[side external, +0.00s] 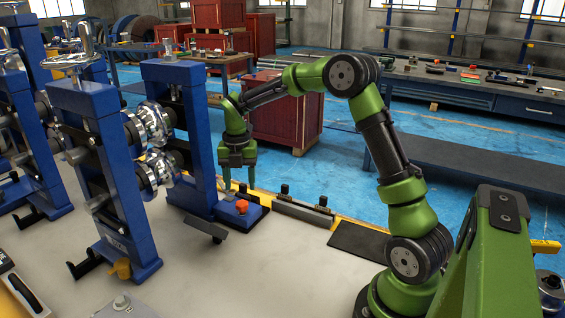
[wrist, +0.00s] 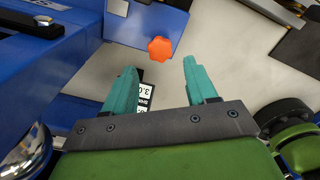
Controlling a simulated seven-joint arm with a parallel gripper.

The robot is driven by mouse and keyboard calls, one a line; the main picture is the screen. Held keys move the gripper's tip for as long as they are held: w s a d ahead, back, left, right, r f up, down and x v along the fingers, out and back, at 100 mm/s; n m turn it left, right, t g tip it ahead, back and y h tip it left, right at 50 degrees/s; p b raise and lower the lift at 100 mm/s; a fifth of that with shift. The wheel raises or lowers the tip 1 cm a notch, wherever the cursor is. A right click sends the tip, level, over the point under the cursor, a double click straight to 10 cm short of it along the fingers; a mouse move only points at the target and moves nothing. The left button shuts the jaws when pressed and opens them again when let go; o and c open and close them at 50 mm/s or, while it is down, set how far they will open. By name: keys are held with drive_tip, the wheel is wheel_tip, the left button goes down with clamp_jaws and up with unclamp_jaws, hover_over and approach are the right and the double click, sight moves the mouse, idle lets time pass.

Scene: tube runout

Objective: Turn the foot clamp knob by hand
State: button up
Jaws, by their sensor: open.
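An orange-red lobed knob (side external: 242,206) sits on the blue foot (side external: 256,214) of the far roller stand. In the wrist view the knob (wrist: 160,49) lies beyond the fingertips, roughly centred between them, near the edge of a blue plate (wrist: 150,22). My gripper (side external: 239,184) points down above the knob, with its fingers apart. In the wrist view my gripper (wrist: 160,70) shows two teal fingers spread with nothing between them. The knob looks clear of both fingers. A yellow knob (side external: 122,269) is at the foot of the nearer blue stand.
Blue stands with shiny rollers (side external: 158,125) rise left of my gripper. A grey bar with black blocks (side external: 303,213) lies right of the foot, and a dark plate (side external: 207,229) is in front. The pale surface (side external: 240,280) nearer the camera is mostly bare.

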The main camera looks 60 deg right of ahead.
sight(242, 203)
drive_tip(key=shift+f, duration=2.95)
drive_tip(key=c, duration=0.8)
